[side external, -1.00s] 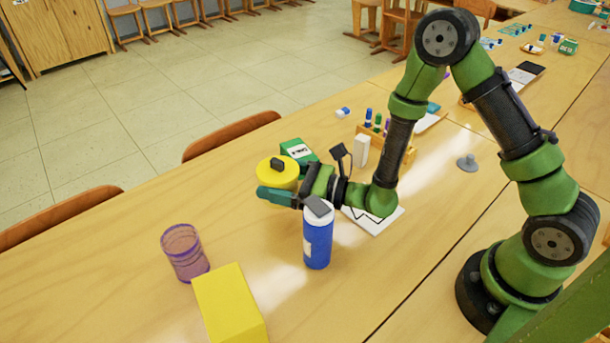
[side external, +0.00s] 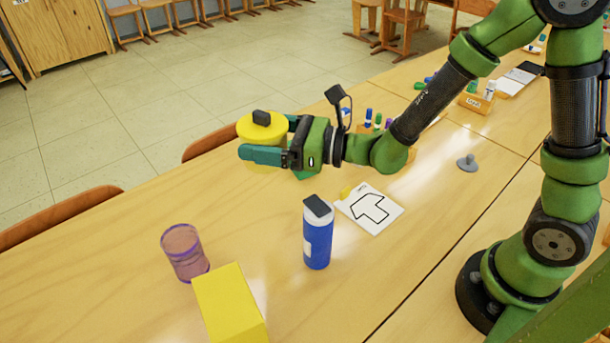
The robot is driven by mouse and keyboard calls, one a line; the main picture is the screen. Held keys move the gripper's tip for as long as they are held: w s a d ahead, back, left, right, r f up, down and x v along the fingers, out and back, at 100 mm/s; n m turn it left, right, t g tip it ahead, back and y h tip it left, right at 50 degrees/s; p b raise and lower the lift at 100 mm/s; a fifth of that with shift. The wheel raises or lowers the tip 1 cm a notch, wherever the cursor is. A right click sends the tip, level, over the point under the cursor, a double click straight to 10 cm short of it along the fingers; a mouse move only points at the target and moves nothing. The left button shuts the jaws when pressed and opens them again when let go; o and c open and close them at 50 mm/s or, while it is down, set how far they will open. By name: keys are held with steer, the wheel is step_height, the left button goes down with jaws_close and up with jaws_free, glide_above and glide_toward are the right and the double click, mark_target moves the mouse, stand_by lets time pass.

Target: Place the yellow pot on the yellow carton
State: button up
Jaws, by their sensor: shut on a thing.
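The yellow pot (side external: 262,128) has a round yellow lid with a dark knob. My gripper (side external: 266,152) is shut on the pot, with its teal fingers on either side of it, and holds it raised above the table's far side. The pot's lower part is partly hidden by the near finger. The yellow carton (side external: 230,304) stands on the table at the bottom, left of centre, its top bare. The pot is well apart from it, farther back and a little to the right.
A blue bottle (side external: 318,238) with a dark top stands right of the carton. A purple translucent cup (side external: 185,253) stands just left of and behind the carton. A white card with a black outline (side external: 369,208) lies behind the bottle. A grey knobbed object (side external: 467,162) sits farther right.

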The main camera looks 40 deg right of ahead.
steer(key=s+a+r+n+g+y, duration=0.2)
steer(key=s+a+n+g+y, duration=0.35)
steer(key=s+a, duration=0.55)
steer(key=n+g+y, duration=0.2)
steer(key=n+g, duration=0.2)
steer(key=g, duration=0.4)
glide_above(238, 314)
step_height(238, 314, down, 3)
steer(key=shift+t, duration=0.35)
steer(key=shift+f, duration=2.35)
steer(key=shift+f, duration=0.1)
steer(key=o, duration=1.6)
steer(key=shift+f, duration=0.15)
steer(key=shift+c, duration=0.2)
